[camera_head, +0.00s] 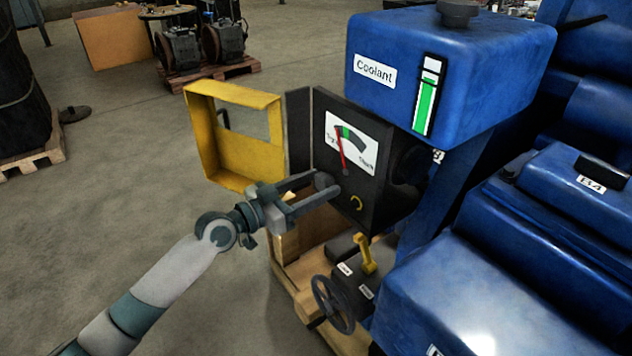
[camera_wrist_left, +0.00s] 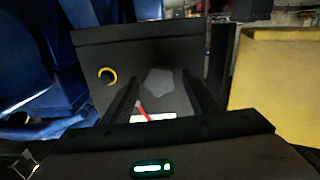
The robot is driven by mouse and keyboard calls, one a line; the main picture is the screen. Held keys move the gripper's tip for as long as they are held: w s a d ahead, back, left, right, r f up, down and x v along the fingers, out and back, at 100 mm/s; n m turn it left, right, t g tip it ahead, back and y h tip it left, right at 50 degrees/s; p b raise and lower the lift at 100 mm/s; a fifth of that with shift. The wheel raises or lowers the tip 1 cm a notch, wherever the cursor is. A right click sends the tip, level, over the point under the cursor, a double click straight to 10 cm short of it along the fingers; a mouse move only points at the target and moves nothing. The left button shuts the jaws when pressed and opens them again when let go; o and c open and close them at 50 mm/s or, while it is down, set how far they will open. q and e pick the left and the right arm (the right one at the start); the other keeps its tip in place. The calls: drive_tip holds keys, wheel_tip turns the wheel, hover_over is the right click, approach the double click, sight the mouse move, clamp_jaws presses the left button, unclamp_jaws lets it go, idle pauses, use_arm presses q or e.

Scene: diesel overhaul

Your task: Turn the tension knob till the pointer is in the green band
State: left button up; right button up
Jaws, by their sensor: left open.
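A dark panel (camera_head: 375,205) carries a white gauge (camera_head: 359,153) with a red pointer (camera_head: 341,152) and a small green band (camera_head: 346,133). The pointer leans up and left, its tip just left of the green, as far as I can tell. My left gripper (camera_head: 326,182) is open, with its fingers reaching to the panel below the gauge. A grey, faceted knob (camera_wrist_left: 159,82) shows between the two fingers in the left wrist view; I cannot tell whether they touch it. In the head view the knob is partly hidden by the fingers. My right gripper is not in view.
A yellow frame (camera_head: 240,159) stands left of the panel. A blue coolant tank (camera_head: 450,65) is above right. Below are a handwheel (camera_head: 333,303) and a yellow lever (camera_head: 365,254). A yellow curved mark (camera_head: 357,203) is right of the fingers.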

use_arm(q)
drive_tip(key=c, duration=0.8)
drive_tip(key=shift+c, duration=1.2)
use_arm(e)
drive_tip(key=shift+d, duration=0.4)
use_arm(q)
drive_tip(key=shift+n, duration=0.3)
